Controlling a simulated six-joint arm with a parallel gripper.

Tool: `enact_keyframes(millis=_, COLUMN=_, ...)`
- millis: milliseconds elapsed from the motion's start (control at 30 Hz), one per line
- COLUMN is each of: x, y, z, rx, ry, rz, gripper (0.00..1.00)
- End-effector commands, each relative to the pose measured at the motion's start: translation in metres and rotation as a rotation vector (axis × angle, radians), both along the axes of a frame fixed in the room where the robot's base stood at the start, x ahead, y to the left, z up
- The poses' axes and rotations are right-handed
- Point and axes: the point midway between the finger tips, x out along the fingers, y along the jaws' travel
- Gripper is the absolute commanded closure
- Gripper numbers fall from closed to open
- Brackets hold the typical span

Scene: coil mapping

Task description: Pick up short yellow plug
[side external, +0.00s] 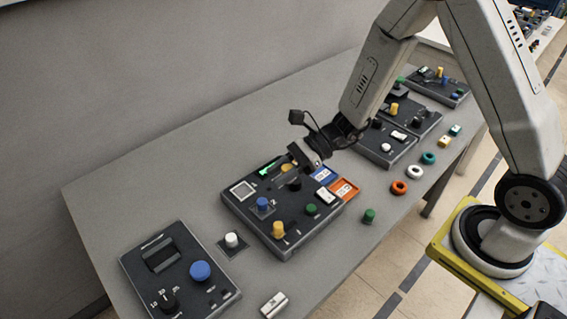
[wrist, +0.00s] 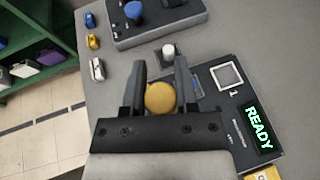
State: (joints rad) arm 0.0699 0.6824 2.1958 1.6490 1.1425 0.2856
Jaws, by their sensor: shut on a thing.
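The short yellow plug shows as a round yellow top (wrist: 159,97) between the two dark fingers of my gripper (wrist: 160,72) in the wrist view. In the side external view, a yellow patch of it (side external: 288,167) shows beside my gripper (side external: 297,160), over the back part of the middle dark panel (side external: 238,213). My gripper is shut on this plug. I cannot tell whether the plug is still in its socket or clear of the panel. Its lower part is hidden.
The middle panel also holds a blue plug (side external: 263,203), another yellow plug (side external: 278,229), a green plug (side external: 311,210) and a lit READY display (wrist: 258,128). A white plug (side external: 232,240) stands left of it. Coloured rings, including an orange one (side external: 399,187), lie near the table's front edge.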

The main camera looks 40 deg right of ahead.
Motion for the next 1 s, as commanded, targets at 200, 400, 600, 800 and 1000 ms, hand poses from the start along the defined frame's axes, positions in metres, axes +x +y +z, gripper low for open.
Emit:
enact_keyframes(millis=200, x=-0.004, y=-0.001, z=0.002, rx=0.0, ry=-0.002, rz=0.001, gripper=1.0)
enact_keyframes(millis=400, x=-0.004, y=-0.001, z=0.002, rx=0.0, ry=-0.001, rz=0.0, gripper=1.0)
enact_keyframes(millis=600, x=-0.004, y=-0.001, z=0.002, rx=0.0, ry=-0.001, rz=0.0, gripper=1.0)
enact_keyframes(millis=800, x=-0.003, y=-0.002, z=0.002, rx=0.001, ry=-0.001, rz=0.0, gripper=1.0)
enact_keyframes(millis=1000, x=0.009, y=-0.01, z=-0.002, rx=0.005, ry=-0.004, rz=-0.002, gripper=1.0)
